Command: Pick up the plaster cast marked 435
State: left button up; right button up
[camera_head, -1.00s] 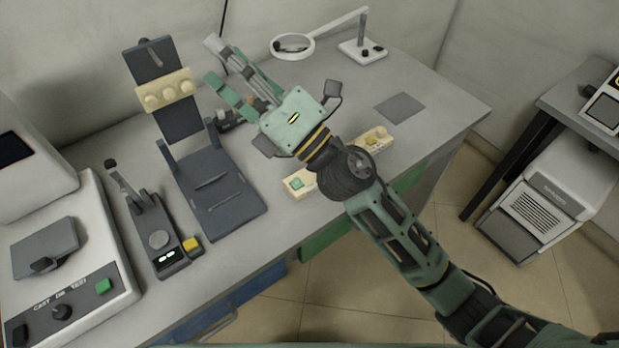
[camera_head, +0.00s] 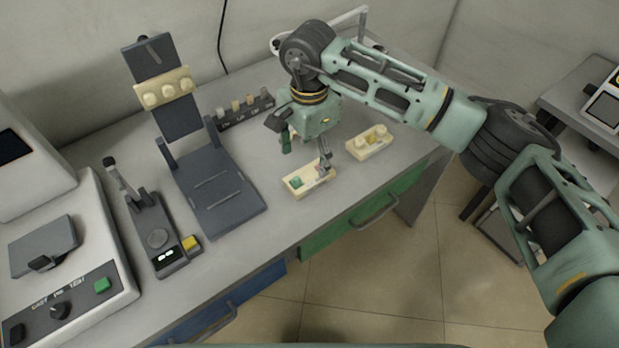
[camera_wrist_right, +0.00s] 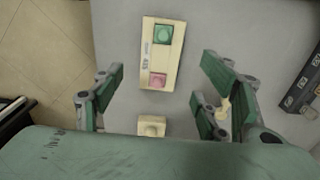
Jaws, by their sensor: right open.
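A cream block (camera_head: 309,181) with a green piece lies near the table's front edge. My right gripper (camera_head: 306,156) is open and points down, just behind and above the first block. In the wrist view its fingers (camera_wrist_right: 158,98) are spread and empty, and a cream piece (camera_wrist_right: 151,124) shows partly hidden below.
A dark rack (camera_head: 244,112) with small pieces stands behind. A dark stand (camera_head: 215,185) holds a cream block (camera_head: 164,91) with rounded pieces. A dark device (camera_head: 158,240) and a white machine (camera_head: 118,262) stand at left. A magnifier lamp (camera_head: 350,22) is partly hidden behind my arm.

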aim_at(309, 175)
notch_tip(309, 175, down, 6)
jog(key=shift+f+b, duration=0.25)
jog(key=shift+b, duration=0.6)
jog(key=shift+c, duration=0.3)
jog(key=shift+r, duration=0.1)
jog(key=c, duration=1.3)
